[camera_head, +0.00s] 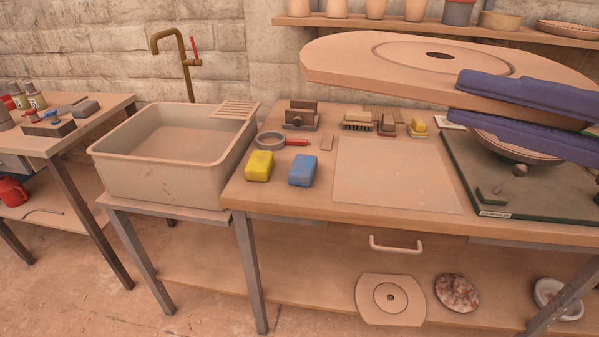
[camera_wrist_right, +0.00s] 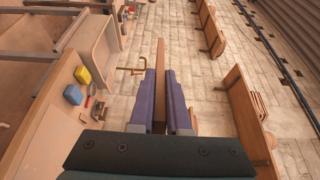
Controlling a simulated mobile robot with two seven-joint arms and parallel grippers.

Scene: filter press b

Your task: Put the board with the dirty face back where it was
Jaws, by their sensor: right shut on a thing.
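A wide wooden board (camera_head: 360,52) with rounded ends, a ring and a central hole is held in the air at the upper right of the head view. My right gripper (camera_head: 460,98) is shut on its right part, one purple finger above and one below. In the right wrist view the board (camera_wrist_right: 159,80) shows edge-on between the fingers. I see no clear dirt on its upper face; its underside is hidden. A similar board (camera_head: 372,308) with a ring and hole lies on the low shelf under the bench. My left gripper is not in view.
The workbench (camera_head: 290,208) holds a yellow sponge (camera_head: 259,166), a blue sponge (camera_head: 303,170), brushes and a pale square slab (camera_head: 395,175). A dark green plate with a bowl stands at its right. A sink (camera_head: 170,178) stands left. A wall shelf (camera_head: 400,25) with pots is behind the held board.

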